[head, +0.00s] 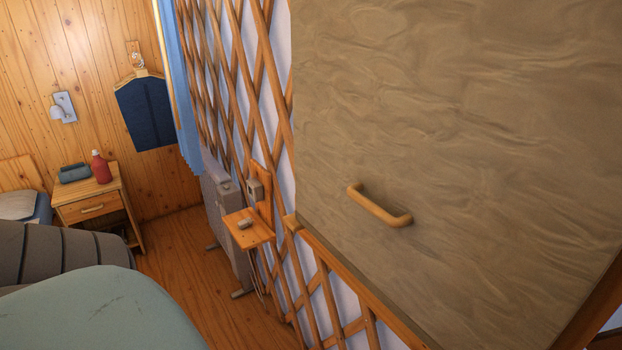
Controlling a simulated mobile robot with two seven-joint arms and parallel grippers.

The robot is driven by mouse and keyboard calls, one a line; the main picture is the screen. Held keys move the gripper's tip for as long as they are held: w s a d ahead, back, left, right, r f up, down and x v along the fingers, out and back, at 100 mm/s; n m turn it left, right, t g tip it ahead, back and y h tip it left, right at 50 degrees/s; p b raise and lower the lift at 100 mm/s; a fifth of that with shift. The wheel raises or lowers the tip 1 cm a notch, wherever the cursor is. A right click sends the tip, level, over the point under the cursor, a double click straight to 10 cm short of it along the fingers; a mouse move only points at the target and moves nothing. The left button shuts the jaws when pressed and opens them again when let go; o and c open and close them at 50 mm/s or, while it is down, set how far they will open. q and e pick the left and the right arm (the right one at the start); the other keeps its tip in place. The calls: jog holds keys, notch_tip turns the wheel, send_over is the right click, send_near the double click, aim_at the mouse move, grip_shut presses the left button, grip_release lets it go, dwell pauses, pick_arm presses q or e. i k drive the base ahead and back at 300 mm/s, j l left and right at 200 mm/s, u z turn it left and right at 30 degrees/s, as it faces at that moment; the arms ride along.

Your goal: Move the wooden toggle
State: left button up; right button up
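I cannot make out for sure which piece is the wooden toggle. A pale wooden bar handle (379,207) is fixed to a large brown marbled panel (470,110) at the right. A small grey box (254,190) is mounted on a wooden backboard on the lattice wall, and its details are too small to read. Below it, a small greyish piece (245,224) lies on a small wooden shelf (262,236). Neither of my grippers shows in the head view.
The wooden lattice wall (322,300) runs beside and below the panel. A grey heater (219,205) stands behind the shelf. A nightstand (92,199) carries a red bottle (101,168). Rounded grey and green shapes fill the lower left. Wooden floor (185,265) is clear between.

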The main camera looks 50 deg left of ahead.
aim_at(290, 220)
jog(key=j+z, duration=0.15)
jog(key=j, duration=0.9)
jog(key=k+j+z, duration=0.2)
jog(key=j, duration=0.9)
jog(key=i, duration=0.1)
